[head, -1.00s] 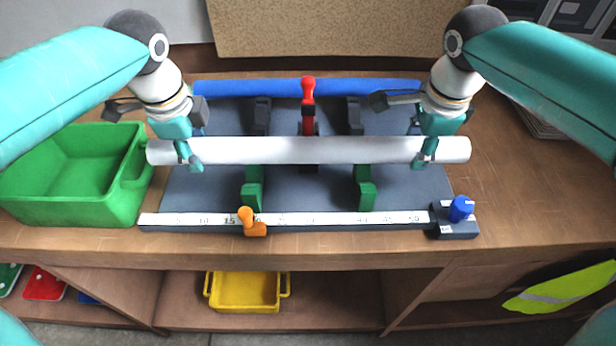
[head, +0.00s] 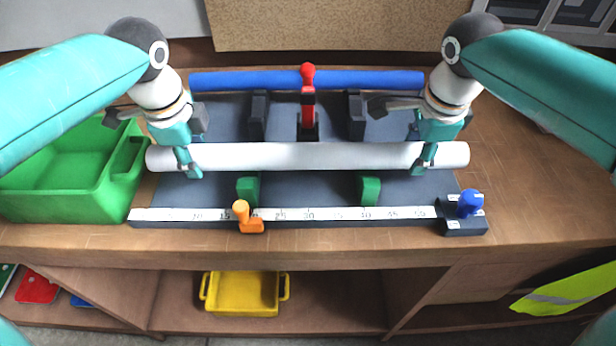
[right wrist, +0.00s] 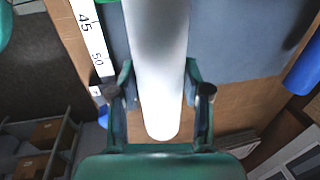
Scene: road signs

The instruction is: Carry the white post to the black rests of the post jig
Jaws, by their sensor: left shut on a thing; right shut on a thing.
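The white post (head: 310,156) lies level across the head view, above the grey board of the post jig (head: 320,186). My left gripper (head: 187,165) is shut on it near its left end. My right gripper (head: 426,162) is shut on it near its right end. The right wrist view shows the post (right wrist: 160,60) between the two fingers, its end just past them. The two black rests (head: 258,115) (head: 355,115) stand behind the post in the picture, empty. Two green rests (head: 248,190) (head: 369,191) show in front, their upper parts partly hidden by the post.
A red clamp (head: 308,112) stands between the black rests. A blue bar (head: 260,81) lies along the back. In front are a ruler (head: 330,214), an orange stop (head: 242,214) and a blue knob (head: 469,204). A green bin (head: 60,208) stands left.

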